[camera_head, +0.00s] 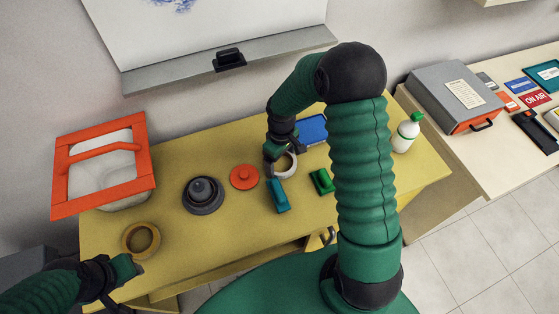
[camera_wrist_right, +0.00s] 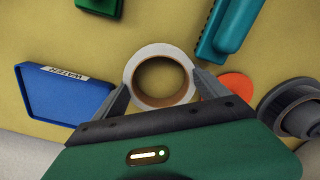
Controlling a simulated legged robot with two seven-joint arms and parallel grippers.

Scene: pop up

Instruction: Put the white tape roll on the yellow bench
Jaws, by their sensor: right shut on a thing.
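The white tape roll (camera_head: 293,165) is a white ring with a brown inner core, at the back middle of the yellow bench (camera_head: 230,215). My right gripper (camera_head: 281,158) is shut on it. In the right wrist view, the fingers of my right gripper (camera_wrist_right: 160,82) press on opposite sides of the white tape roll (camera_wrist_right: 150,50). I cannot tell whether the roll touches the bench top or is slightly above it. My left gripper (camera_head: 128,271) is at the bench's front left, near a yellow tape roll (camera_head: 140,239); its opening is unclear.
A teal block (camera_head: 278,195), green block (camera_head: 322,181), blue tray (camera_head: 313,129), orange disc (camera_head: 244,177) and dark grey round piece (camera_head: 203,195) surround the roll. A red-framed container (camera_head: 62,185) stands left, a white bottle (camera_head: 405,135) right. The bench's front middle has free room.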

